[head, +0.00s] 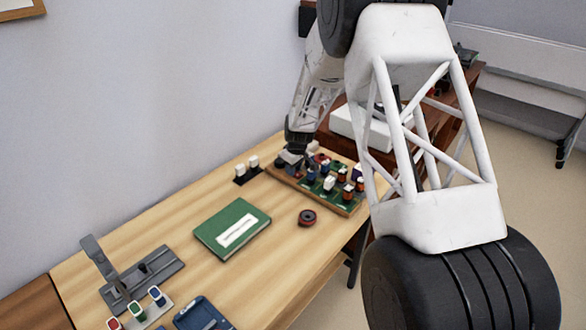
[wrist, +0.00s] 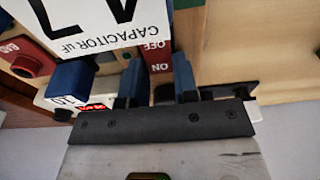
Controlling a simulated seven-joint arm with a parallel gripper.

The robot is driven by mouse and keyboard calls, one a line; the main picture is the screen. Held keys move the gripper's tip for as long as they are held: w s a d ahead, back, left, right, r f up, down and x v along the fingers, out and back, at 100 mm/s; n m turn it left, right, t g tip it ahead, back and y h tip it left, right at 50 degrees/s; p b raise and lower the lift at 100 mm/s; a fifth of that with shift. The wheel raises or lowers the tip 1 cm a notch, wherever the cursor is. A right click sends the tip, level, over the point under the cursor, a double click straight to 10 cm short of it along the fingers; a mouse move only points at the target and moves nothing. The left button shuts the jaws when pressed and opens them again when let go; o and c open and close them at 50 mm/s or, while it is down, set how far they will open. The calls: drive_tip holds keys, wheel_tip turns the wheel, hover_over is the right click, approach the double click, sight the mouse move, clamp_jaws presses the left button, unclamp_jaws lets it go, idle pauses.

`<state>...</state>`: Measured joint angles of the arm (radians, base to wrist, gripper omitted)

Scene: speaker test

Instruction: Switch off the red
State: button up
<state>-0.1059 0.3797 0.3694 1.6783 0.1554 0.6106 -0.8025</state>
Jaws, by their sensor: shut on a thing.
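A dark red switch plate (wrist: 157,62) with the words ON and OFF shows in the wrist view, upside down. A small dark switch piece (wrist: 165,93) stands below it, between the two blue-dark fingers of my gripper (wrist: 160,85). The gripper is shut on this piece; the fingers hide part of it. In the head view my gripper (head: 291,158) is down at the far left end of a green component board (head: 318,190) with a wooden rim. The switch itself is too small and covered to make out there.
A capacitor block (wrist: 85,22), a blue block (wrist: 70,82) and a red button (wrist: 28,65) are close by in the wrist view. Red, green and blue pieces (head: 137,311) stand front left.

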sight(296, 173)
idle(0.3)
drive_tip(key=o, duration=0.9)
drive_tip(key=shift+r, duration=0.15)
drive_tip(key=shift+s+d+r, duration=0.15)
drive_tip(key=shift+r, duration=1.05)
drive_tip(key=shift+s+d+r, duration=0.1)
drive_tip(key=shift+s+r, duration=0.05)
drive_tip(key=shift+r, duration=1)
drive_tip(key=shift+s+d+r, duration=0.15)
drive_tip(key=shift+r, duration=1.2)
drive_tip(key=shift+r, duration=0.1)
